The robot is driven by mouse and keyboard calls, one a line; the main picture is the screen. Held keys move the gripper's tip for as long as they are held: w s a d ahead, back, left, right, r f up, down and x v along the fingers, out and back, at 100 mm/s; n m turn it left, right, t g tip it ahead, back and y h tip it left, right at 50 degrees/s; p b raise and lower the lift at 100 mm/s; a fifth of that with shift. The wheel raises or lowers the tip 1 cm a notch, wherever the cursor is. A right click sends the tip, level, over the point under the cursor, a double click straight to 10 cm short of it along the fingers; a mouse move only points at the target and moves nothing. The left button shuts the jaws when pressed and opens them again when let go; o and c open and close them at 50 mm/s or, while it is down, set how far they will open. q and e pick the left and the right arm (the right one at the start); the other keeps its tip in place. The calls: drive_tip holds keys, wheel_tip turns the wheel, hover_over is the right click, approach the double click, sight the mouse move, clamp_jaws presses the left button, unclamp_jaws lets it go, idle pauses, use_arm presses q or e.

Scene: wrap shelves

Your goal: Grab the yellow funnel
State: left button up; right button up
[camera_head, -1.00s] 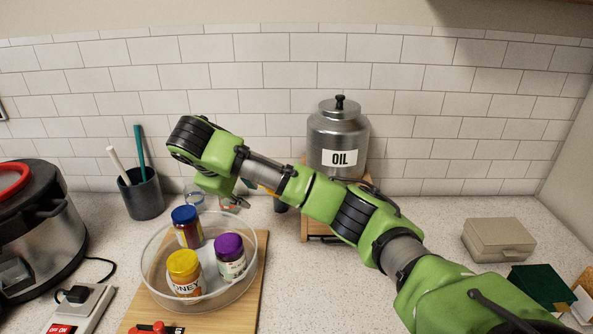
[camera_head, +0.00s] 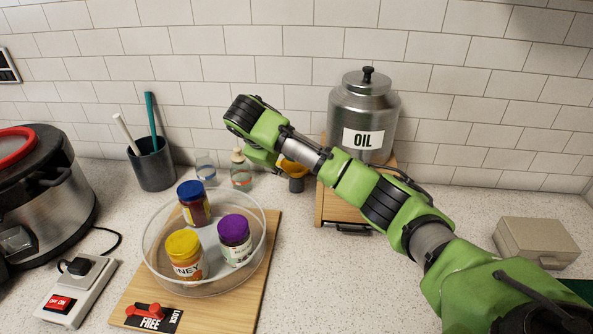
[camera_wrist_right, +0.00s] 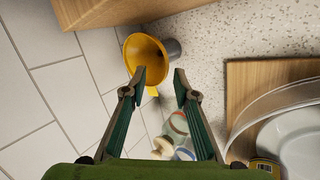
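The yellow funnel (camera_head: 293,167) sits on a dark grey cup (camera_head: 296,184) behind my right forearm, left of the oil canister's stand; the arm hides part of it. In the right wrist view the funnel (camera_wrist_right: 147,58) lies just beyond the fingertips, left of centre, with its wide mouth and narrow spout showing and the grey cup beside it. My right gripper (camera_wrist_right: 160,76) is open with nothing between its fingers. In the head view its fingers are mostly hidden behind the wrist. My left gripper is not in view.
A wooden stand (camera_head: 333,206) bears the metal oil canister (camera_head: 365,105). Glass bottles (camera_head: 241,172) stand left of the funnel. A clear bowl (camera_head: 155,262) with three jars rests on a cutting board (camera_head: 245,300). The tiled wall is close behind. The counter at right has free room.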

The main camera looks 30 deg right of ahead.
sight(288, 172)
drive_tip(key=p+x, duration=0.1)
drive_tip(key=x, duration=0.4)
drive_tip(key=shift+w+a+f+p, duration=0.1)
drive_tip(key=shift+w+f+p, duration=0.15)
drive_tip(key=shift+p, duration=0.1)
drive_tip(key=shift+s+r, duration=0.1)
drive_tip(key=shift+s, duration=0.05)
clamp_jaws()
drive_tip(key=shift+a, duration=0.1)
